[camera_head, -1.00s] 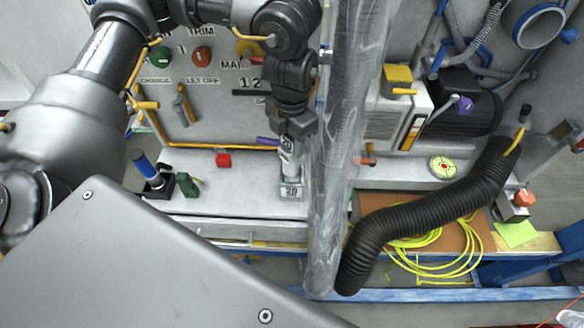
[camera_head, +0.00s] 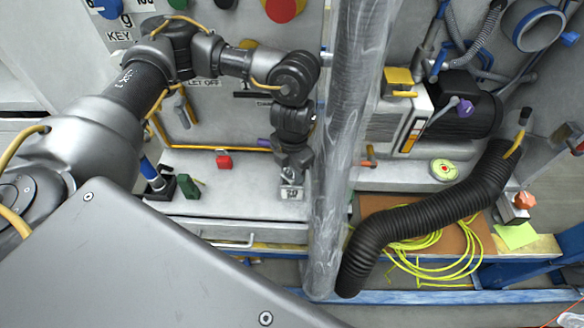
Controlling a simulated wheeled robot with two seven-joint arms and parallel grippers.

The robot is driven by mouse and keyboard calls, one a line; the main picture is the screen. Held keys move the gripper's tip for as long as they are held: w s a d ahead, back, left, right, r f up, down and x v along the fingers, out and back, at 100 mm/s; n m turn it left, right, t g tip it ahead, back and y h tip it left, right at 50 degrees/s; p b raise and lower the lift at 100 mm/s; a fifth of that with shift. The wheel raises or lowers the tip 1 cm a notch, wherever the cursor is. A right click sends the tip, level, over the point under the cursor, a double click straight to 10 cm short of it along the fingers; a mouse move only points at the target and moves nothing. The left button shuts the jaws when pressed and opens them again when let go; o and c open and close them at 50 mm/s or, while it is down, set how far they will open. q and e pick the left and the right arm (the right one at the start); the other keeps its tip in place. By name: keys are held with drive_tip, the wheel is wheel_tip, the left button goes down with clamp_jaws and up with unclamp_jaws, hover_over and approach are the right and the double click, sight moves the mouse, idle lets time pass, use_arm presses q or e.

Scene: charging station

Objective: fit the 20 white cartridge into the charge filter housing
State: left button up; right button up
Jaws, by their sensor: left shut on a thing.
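My left gripper (camera_head: 291,176) points down over the grey bench top and is shut on the white cartridge (camera_head: 291,194). The cartridge is a small light block with dark "20" marking on its lower end, just left of the clear tube. Its upper part is hidden by the fingers. I cannot tell whether the cartridge touches the bench. I cannot make out the charge filter housing; my left arm covers much of the labelled panel. My right gripper is not in view.
The clear upright tube (camera_head: 344,130) stands close right of the gripper. A black ribbed hose (camera_head: 425,220) and yellow cable (camera_head: 440,258) lie to the right.

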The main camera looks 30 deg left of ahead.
use_arm(q)
drive_tip(key=o, duration=0.7)
drive_tip(key=shift+f, duration=0.1)
drive_tip(key=shift+o, duration=0.2)
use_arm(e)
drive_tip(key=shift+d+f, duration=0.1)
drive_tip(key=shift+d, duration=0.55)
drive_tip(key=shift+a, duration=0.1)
use_arm(q)
drive_tip(key=shift+r, duration=0.3)
wheel_tip(320, 180, up, 10)
drive_tip(key=shift+r, duration=0.9)
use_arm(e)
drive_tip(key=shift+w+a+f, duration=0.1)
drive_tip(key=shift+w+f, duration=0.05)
